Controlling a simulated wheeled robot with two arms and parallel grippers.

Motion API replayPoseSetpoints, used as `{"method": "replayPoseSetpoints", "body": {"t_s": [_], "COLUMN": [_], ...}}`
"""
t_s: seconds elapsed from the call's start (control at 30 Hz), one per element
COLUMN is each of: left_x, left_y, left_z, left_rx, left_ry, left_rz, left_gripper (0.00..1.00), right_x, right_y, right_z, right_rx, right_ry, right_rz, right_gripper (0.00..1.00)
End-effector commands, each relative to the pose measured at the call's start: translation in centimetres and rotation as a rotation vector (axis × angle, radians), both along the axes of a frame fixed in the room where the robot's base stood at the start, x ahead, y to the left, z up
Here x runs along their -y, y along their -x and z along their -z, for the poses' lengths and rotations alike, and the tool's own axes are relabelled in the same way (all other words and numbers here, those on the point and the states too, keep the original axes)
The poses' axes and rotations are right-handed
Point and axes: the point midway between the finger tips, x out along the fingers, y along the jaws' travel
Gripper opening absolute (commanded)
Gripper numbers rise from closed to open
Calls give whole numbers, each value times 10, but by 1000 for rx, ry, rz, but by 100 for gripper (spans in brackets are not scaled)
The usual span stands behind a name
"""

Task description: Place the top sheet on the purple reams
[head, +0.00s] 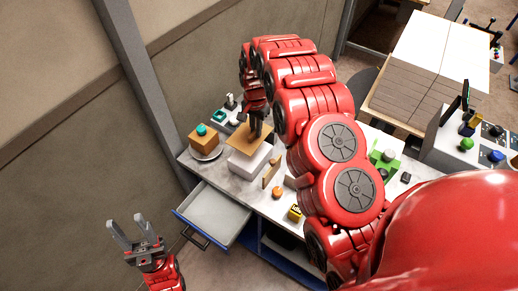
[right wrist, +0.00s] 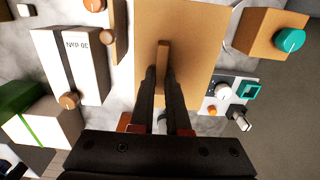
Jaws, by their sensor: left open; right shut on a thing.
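The top sheet is a flat tan board (head: 240,139) with a narrow upright grip bar (right wrist: 163,55) at its middle. My right gripper (head: 256,134) is shut on that bar; its fingers close on it in the right wrist view (right wrist: 163,78). In the head view the board is over a white block-like stack (head: 249,165) on the worktop. I cannot tell whether board and stack touch. I see no clearly purple reams; the stack's wrapping colour cannot be made out. My left gripper (head: 131,237) is open and empty, at lower left, away from the worktop.
A grey worktop (head: 185,160) has an open drawer (head: 215,213) in front. A tan box with a teal knob (head: 202,131) stands left of the board. A wooden piece (head: 271,172), an orange knob (head: 277,192) and a yellow item (head: 295,212) lie right.

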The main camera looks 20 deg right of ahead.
Motion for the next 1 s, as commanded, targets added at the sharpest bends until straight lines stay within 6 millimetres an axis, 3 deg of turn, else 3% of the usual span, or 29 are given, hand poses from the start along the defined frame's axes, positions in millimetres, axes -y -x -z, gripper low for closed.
{"method": "replayPoseSetpoints", "body": {"t_s": [0.27,0.33,0.8,1.0], "left_x": [0,0,0,0], "left_y": [0,0,0,0], "left_z": [50,32,11,13], "left_rx": [-1,-1,0,0], "left_ry": [0,0,0,0], "left_rz": [0,0,0,0], "left_gripper": [47,47,47,47], "right_x": [0,0,1,1], "right_y": [1,0,1,0], "right_z": [59,54,95,97], "right_rx": [-2,-2,0,1], "right_ry": [2,3,1,2], "right_rz": [1,0,0,0], "right_gripper": [0,0,0,0]}}
